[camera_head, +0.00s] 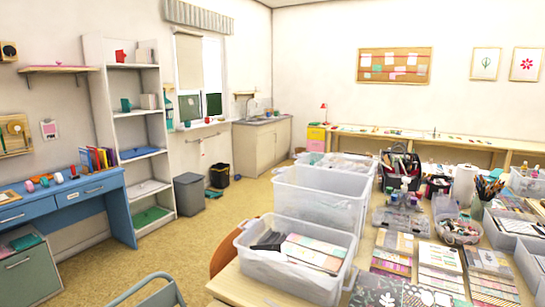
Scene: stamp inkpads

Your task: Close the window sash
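The window (212,72) is in the back-left wall, to the right of the tall white shelf. A beige blind (188,62) covers its upper left part, and a grey valance (197,16) hangs above. Dark green areas show low in the opening, left and right of a pale upright. The sash is too small to make out clearly, and I cannot tell how far it stands open. The sill (200,124) below holds a few small items. My gripper is not in view.
Below the window stand a grey bin (189,194) and a black bin (219,174). A blue desk (75,205) and white shelf (140,135) line the left wall. Clear plastic tubs (318,200) crowd the right-hand table. Tan floor (205,235) lies open between.

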